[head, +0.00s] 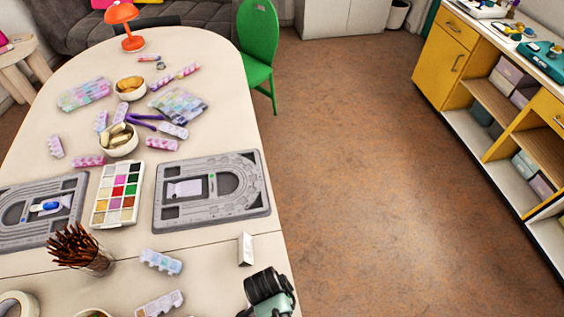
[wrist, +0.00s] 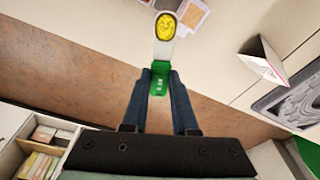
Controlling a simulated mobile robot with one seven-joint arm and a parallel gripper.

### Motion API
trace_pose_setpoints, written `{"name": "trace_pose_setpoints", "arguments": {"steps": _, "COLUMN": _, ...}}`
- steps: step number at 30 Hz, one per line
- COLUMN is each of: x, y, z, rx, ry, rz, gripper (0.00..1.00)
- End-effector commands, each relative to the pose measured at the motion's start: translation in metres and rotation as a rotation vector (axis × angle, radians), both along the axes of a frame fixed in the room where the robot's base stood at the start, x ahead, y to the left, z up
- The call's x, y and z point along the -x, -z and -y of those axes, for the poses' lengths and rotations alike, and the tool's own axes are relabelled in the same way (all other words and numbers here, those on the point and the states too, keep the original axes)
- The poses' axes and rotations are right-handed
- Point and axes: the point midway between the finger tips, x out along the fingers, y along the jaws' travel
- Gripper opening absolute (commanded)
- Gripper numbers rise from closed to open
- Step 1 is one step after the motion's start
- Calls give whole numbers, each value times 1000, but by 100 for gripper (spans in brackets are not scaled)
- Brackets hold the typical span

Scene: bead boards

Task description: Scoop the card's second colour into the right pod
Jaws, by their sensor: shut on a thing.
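My gripper (wrist: 160,82) is shut on the green handle of a small scoop (wrist: 162,52) in the wrist view. The scoop's white bowl holds a yellow fill (wrist: 166,27). My gripper's dark end also shows at the bottom of the head view; the scoop is hidden there. A small folded white card (head: 245,249) stands near the table's right edge; it also shows in the wrist view (wrist: 262,58). Its colours cannot be read. A palette (head: 117,193) with several coloured wells lies between two grey bead boards. I cannot tell which thing is the right pod.
The right bead board (head: 212,190) has a pale piece in its recess; the left board (head: 40,211) holds a blue-and-white item. A cup of brown sticks (head: 80,249) stands in front. Lidded bead boxes (head: 160,261) and bowls (head: 118,140) crowd the table. Floor at right is clear.

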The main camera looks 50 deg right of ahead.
Motion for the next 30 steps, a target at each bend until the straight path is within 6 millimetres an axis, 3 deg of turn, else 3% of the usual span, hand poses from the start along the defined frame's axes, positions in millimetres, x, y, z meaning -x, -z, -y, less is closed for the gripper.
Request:
{"name": "trace_pose_setpoints", "arguments": {"steps": 6, "x": -3, "y": 16, "z": -5, "rx": 48, "ry": -2, "rz": -10, "gripper": 0}}
{"name": "trace_pose_setpoints", "arguments": {"steps": 17, "x": -7, "y": -4, "z": -22, "rx": 379, "ry": -8, "rz": -81, "gripper": 0}}
{"name": "trace_pose_setpoints", "arguments": {"steps": 30, "x": -7, "y": -11, "z": -24, "rx": 438, "ry": -1, "rz": -95, "gripper": 0}}
